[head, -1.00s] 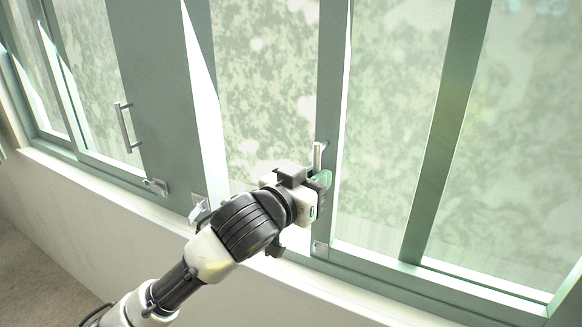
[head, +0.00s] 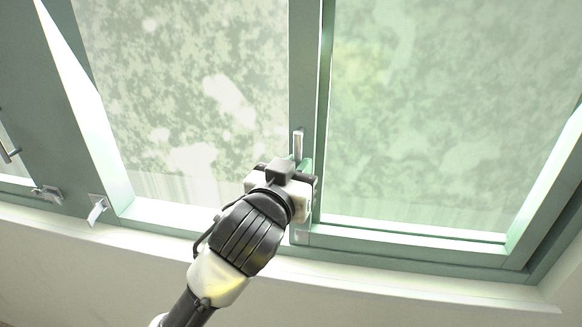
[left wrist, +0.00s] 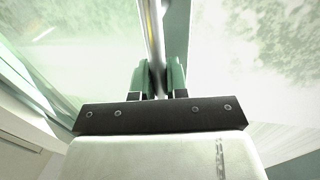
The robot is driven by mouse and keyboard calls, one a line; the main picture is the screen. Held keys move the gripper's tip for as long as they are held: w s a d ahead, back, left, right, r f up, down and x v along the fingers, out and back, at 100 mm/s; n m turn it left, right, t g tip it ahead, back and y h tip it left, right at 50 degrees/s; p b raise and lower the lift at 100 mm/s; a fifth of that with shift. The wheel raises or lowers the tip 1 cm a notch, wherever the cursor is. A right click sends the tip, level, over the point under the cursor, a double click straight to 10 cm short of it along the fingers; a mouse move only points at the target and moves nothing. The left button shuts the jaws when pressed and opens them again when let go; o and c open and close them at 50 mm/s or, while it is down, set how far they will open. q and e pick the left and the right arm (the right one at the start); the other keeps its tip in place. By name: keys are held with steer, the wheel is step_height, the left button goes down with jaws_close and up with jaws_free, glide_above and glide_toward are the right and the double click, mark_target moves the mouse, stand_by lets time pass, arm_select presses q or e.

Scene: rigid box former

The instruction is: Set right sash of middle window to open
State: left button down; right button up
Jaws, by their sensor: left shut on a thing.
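The right sash of the middle window shows in the head view as a pale green pane (head: 430,110) with a green stile (head: 305,60) along its left edge. A slim metal bar handle (head: 298,143) stands upright on that stile. My left gripper (head: 305,172) is at the handle, low on the stile. In the left wrist view, the green fingers (left wrist: 159,75) are shut on the handle (left wrist: 154,35), which runs up between them. The gripper hides the handle's lower part in the head view. My right gripper is out of view.
Left of the stile is a wide opening (head: 190,90) with foliage beyond. A wide green post (head: 55,110) stands at left, with small metal latches (head: 97,210) at its foot. A green jamb (head: 550,200) bounds the right side. A pale sill (head: 400,277) runs below.

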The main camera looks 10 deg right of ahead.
arm_select(q)
steer(key=shift+d+f, duration=0.1)
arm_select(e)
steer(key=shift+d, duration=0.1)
arm_select(q)
steer(key=c, duration=1.1)
jaws_free()
steer(key=shift+d, duration=0.1)
steer(key=shift+c, duration=0.2)
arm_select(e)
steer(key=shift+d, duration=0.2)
arm_select(q)
steer(key=b+v, duration=0.3)
steer(key=v, duration=0.8)
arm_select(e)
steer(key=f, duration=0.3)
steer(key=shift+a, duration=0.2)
